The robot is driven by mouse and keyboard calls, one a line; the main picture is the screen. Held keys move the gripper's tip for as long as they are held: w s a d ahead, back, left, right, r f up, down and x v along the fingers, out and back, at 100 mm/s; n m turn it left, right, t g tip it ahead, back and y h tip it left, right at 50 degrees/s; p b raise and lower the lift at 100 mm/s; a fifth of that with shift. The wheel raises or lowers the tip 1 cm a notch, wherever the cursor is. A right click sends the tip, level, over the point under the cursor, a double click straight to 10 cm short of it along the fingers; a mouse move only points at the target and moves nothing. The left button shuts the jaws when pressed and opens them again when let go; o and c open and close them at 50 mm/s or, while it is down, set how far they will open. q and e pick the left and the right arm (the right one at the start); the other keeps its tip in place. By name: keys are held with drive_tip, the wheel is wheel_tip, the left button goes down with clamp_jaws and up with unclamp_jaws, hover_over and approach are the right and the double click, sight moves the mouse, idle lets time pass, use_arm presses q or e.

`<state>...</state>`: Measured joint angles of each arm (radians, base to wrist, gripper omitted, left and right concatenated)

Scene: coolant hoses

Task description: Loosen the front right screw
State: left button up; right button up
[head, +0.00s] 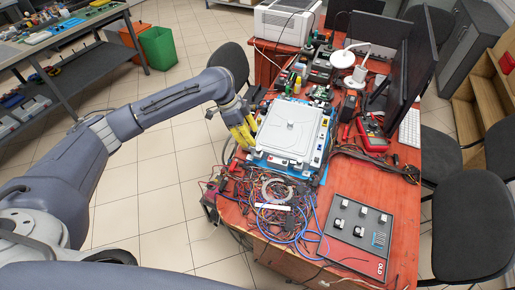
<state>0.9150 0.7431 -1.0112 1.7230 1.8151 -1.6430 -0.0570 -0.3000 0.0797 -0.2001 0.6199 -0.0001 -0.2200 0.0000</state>
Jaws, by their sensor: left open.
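A white boxy unit (291,128) with a raised square centre and a small knob on top lies on a blue mat (322,172) on the red table. Small dark and coloured parts sit along its edges and corners. The front right screw is too small to make out. My left gripper (246,137), with yellow fingers, is at the unit's left edge, pointing down. It is open and I see nothing between its fingers. Whether it touches the unit I cannot tell. My right gripper is out of view.
Tangled cables (279,205) cover the table in front of the unit. A dark board (357,231) with several white-topped parts lies at the front right. A red multimeter (372,134), a white lamp (343,59) and monitors (414,67) stand right and behind. Little table is bare.

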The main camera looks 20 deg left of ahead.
sight(258, 149)
use_arm(q)
drive_tip(key=x, duration=0.7)
drive_tip(key=shift+d+f, duration=0.1)
clamp_jaws()
idle(0.3)
